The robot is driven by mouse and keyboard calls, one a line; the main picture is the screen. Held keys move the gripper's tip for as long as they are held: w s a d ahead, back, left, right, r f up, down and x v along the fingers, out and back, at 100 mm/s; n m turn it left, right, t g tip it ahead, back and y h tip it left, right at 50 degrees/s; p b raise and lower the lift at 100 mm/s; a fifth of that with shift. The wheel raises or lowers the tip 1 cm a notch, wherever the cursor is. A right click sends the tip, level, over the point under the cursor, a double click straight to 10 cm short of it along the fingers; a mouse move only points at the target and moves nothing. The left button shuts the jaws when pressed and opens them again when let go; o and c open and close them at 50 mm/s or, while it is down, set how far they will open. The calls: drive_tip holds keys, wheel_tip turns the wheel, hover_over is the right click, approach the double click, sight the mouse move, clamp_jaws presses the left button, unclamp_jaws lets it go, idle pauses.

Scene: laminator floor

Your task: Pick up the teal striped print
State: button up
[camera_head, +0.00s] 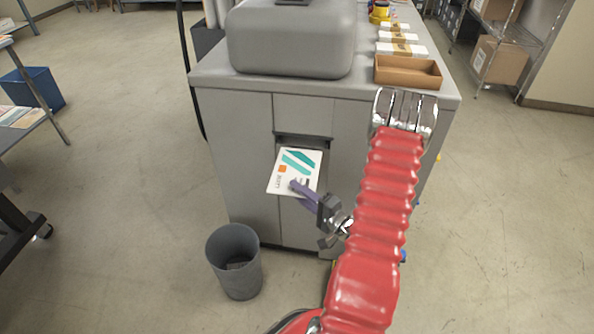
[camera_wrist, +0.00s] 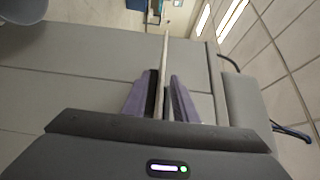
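The teal striped print (camera_head: 291,164) is a white sheet with teal diagonal stripes and an orange square. It sticks out, tilted, from a slot in the front of the grey machine cabinet (camera_head: 252,140). My gripper (camera_head: 297,188) is at its lower right edge, with a purple finger in front of its face. In the wrist view the print (camera_wrist: 163,60) shows edge-on, running between my gripper's two purple fingers (camera_wrist: 162,75). The fingers are a little apart, with narrow gaps seeming to show beside the sheet. The print's inner end is hidden in the slot.
A grey waste bin (camera_head: 236,262) stands on the floor below, left of my arm. A brown tray (camera_head: 408,72) and several banded stacks (camera_head: 400,46) lie on the cabinet top. A blue bin (camera_head: 33,88) stands at the left. Open floor lies left of the cabinet.

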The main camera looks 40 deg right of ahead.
drive_tip(key=shift+w+a, duration=0.1)
drive_tip(key=shift+w, duration=1.35)
clamp_jaws()
